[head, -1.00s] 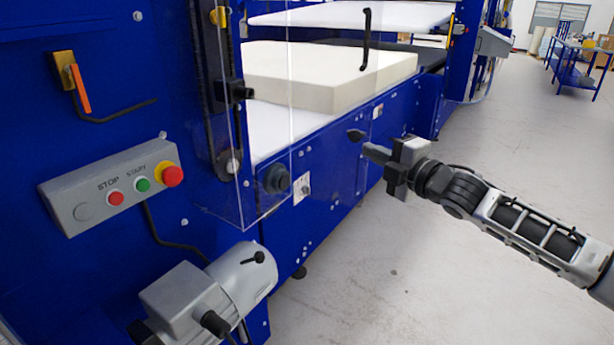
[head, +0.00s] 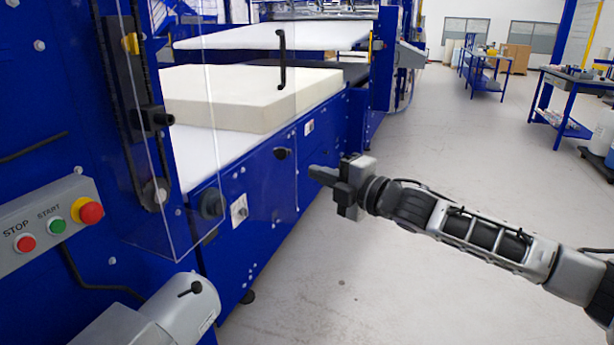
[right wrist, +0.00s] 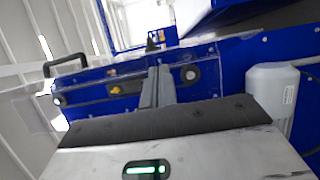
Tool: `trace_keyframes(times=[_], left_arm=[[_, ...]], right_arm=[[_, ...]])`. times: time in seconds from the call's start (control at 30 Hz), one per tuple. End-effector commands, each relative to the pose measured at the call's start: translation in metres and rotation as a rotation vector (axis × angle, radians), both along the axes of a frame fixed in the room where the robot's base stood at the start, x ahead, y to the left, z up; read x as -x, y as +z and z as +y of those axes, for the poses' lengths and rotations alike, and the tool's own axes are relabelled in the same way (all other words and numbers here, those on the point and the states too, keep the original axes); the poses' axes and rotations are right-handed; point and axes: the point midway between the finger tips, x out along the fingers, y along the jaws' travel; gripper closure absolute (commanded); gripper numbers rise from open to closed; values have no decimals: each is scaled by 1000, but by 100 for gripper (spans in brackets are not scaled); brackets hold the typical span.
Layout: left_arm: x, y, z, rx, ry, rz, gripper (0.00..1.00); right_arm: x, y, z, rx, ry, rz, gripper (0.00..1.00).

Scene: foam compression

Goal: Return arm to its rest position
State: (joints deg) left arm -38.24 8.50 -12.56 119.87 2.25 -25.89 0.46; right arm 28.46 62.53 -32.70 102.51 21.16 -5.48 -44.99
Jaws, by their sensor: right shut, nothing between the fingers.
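My right arm comes in from the right in the head view. Its gripper (head: 324,176) points left at the blue machine, its fingers together and empty, apart from the machine's side. In the right wrist view the closed fingers (right wrist: 158,88) stand in the middle with the machine behind them. The blue machine (head: 262,195) fills the left side. A cream foam block (head: 240,98) lies on its white bed, behind a clear guard door with a black handle (head: 282,60). My left gripper is not in view.
A grey control box (head: 45,225) with red STOP, green START and a red emergency button on yellow is at the left. A grey motor (head: 180,312) juts out at the lower left. Blue workbenches (head: 560,100) stand at the far right. The grey floor (head: 430,110) between is clear.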

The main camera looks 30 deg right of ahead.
Motion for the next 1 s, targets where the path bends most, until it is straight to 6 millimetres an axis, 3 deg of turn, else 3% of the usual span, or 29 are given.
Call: trace_keyframes(times=[0.1,0.3,0.57,0.67,0.77,0.87,1.0], left_arm=[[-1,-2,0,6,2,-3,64],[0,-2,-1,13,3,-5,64],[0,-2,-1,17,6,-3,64],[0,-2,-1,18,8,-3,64],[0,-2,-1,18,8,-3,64],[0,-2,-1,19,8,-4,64],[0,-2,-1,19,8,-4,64]], right_arm=[[6,-2,-24,5,-4,1,100],[13,-2,-48,0,0,1,100],[14,-1,-54,-3,3,1,100],[16,-12,-46,-26,10,23,100],[21,-45,-23,-103,28,91,100],[38,-97,17,-244,44,211,100],[83,-173,78,-512,20,423,100]])
